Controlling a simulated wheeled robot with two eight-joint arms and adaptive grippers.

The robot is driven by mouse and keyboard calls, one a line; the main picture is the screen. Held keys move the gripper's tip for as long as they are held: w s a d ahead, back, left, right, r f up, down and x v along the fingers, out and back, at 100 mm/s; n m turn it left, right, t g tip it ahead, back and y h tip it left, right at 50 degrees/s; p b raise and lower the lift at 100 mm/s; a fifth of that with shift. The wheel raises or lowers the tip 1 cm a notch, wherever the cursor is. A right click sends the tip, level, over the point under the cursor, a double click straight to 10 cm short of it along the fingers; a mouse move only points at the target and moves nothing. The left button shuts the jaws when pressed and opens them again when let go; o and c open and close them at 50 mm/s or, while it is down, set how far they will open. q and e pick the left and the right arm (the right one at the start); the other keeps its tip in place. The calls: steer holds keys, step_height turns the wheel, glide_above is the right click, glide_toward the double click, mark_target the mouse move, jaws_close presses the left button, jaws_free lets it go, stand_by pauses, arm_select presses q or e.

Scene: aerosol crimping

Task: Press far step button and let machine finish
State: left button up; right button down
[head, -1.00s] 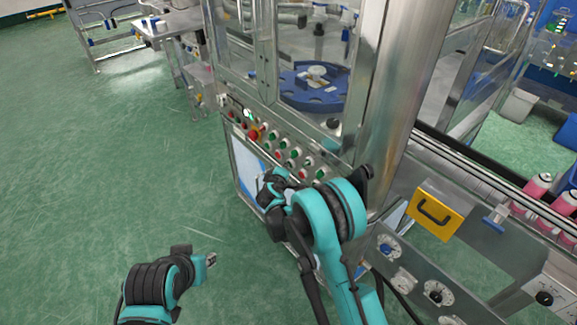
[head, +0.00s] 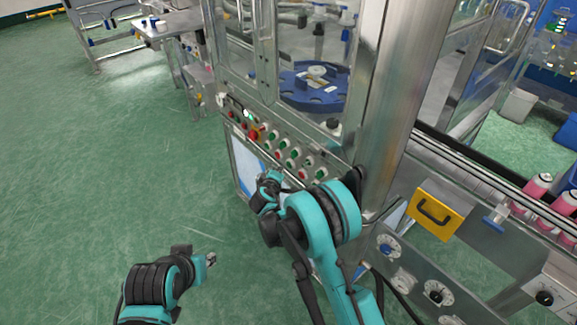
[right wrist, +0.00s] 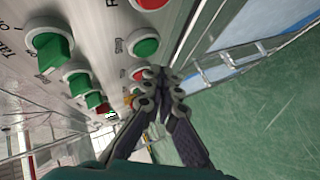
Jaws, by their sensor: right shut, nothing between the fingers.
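The machine's sloped button panel (head: 270,138) carries rows of red and green buttons; the right wrist view shows it close up. There, a green button (right wrist: 146,46) sits by a red button (right wrist: 138,73) near my fingertips. Green knobs (right wrist: 48,47) line the left. Labels are too blurred to tell which is the far step button. My right gripper (head: 268,180) is shut and empty in front of the panel's lower edge; its tips show in the right wrist view (right wrist: 163,76), and contact with a button cannot be told. My left gripper (head: 210,259) is over the floor, away from the machine.
A conveyor with pink cans (head: 538,186) runs at the right, near a yellow handle plate (head: 436,212). The green floor (head: 110,170) at left is open.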

steer(key=s+a, duration=0.2)
steer(key=a, duration=0.1)
steer(key=shift+s+a, duration=0.2)
steer(key=shift+s, duration=0.05)
stand_by(0.9)
